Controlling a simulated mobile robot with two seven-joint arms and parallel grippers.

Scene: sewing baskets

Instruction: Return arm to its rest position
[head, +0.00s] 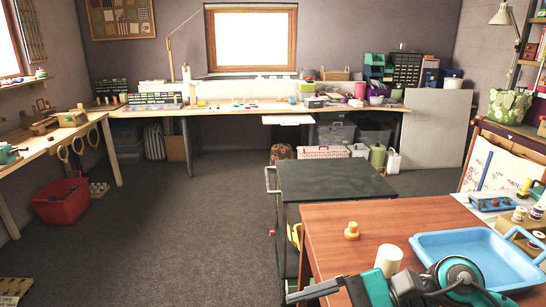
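One of my arms reaches in from the bottom right, over the front of the brown wooden table (330,225). It has a teal-and-dark joint and a teal block near its end. By the side it comes from, it is my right arm. Its gripper (312,292) points left at the bottom edge, beside the table's near left corner. A grey finger-like part shows, but the frame cuts the rest off, so its opening cannot be judged. No held object shows. My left arm and gripper are out of view.
A white cylinder (389,259) stands close behind the arm. A wooden knob-shaped piece (351,231) and a blue tray (425,243) are also on the table. A dark-topped cart (330,180) adjoins it. A red basket (62,203) is far left; the middle floor is clear.

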